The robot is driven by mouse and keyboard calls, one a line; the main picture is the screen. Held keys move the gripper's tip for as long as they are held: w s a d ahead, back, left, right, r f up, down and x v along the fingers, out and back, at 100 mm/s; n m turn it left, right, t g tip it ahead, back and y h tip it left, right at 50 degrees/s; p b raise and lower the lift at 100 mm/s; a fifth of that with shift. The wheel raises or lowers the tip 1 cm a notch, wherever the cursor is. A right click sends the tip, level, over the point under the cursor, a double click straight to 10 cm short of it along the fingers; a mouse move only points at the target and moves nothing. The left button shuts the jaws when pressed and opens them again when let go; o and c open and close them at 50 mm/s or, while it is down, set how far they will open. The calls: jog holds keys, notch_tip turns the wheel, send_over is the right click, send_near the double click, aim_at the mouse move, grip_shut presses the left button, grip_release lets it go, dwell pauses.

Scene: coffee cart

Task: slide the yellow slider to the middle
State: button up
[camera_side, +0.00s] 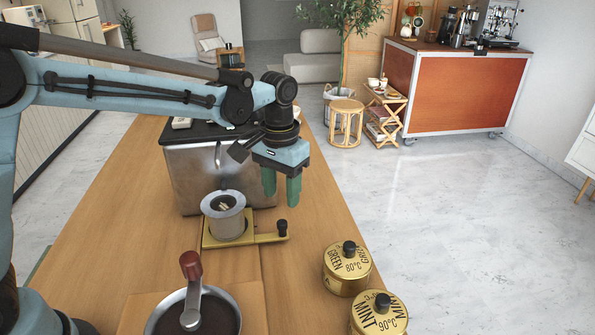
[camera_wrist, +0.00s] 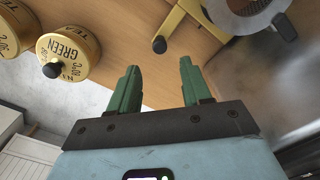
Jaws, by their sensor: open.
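The yellow slider (camera_side: 262,239) is a flat yellow piece with an arm ending in a black knob at its right end, in the side view. A round metal cup (camera_side: 228,216) stands on its left part. My gripper (camera_side: 282,198) is open and empty, its green fingers pointing down above the knob end; contact cannot be made out. In the wrist view the yellow slider (camera_wrist: 180,22) shows at the top, its black knob just beyond the open fingers of my gripper (camera_wrist: 160,66). The metal cup (camera_wrist: 247,8) is at the upper right there, partly cut off.
A metal box (camera_side: 188,177) with a dark top stands behind the slider. Two yellow tea tins (camera_side: 345,275) stand front right, near the wooden table's edge. A bowl with a red-handled crank (camera_side: 192,290) is in front. The wood right of the slider is clear.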

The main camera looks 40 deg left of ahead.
aim_at(283, 221)
notch_tip(283, 221, down, 9)
jog(key=shift+r, duration=0.1)
dwell(0.4)
grip_shut()
